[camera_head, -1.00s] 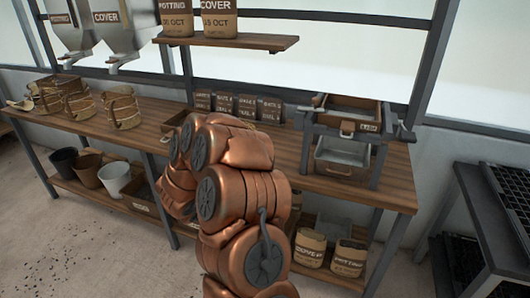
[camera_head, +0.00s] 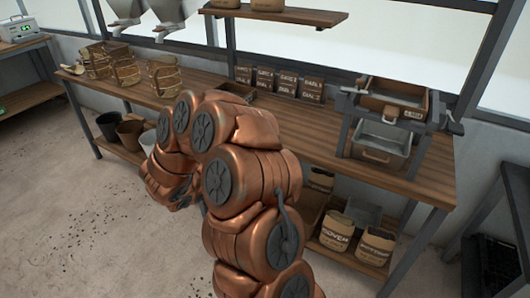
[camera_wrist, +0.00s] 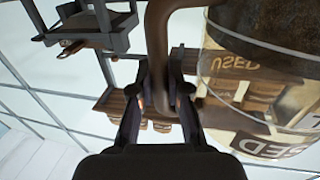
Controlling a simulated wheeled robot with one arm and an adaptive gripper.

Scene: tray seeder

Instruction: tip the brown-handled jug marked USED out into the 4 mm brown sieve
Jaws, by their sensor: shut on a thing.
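The USED jug (camera_wrist: 250,95) is on the right of the wrist view, a clear vessel with white USED labels and dark brown matter in it. My gripper (camera_wrist: 160,80) is shut on its brown handle (camera_wrist: 165,35). The wrist picture looks upside down, so the jug seems about upright. In the head view my copper arm hides the gripper and jug. A brown-framed sieve (camera_head: 413,108) sits on top of a grey stand at the bench's right; its label is too small to read. The stand also shows at upper left in the wrist view (camera_wrist: 85,38), apart from the jug.
A grey drawer-like box (camera_head: 382,145) with a handle sits under the sieve. Several labelled dark packets (camera_head: 287,85) stand along the back of the wooden bench (camera_head: 335,120). Several brown-banded containers (camera_head: 165,77) stand at its left. A shelf (camera_head: 300,16) and hoppers (camera_head: 170,10) are above.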

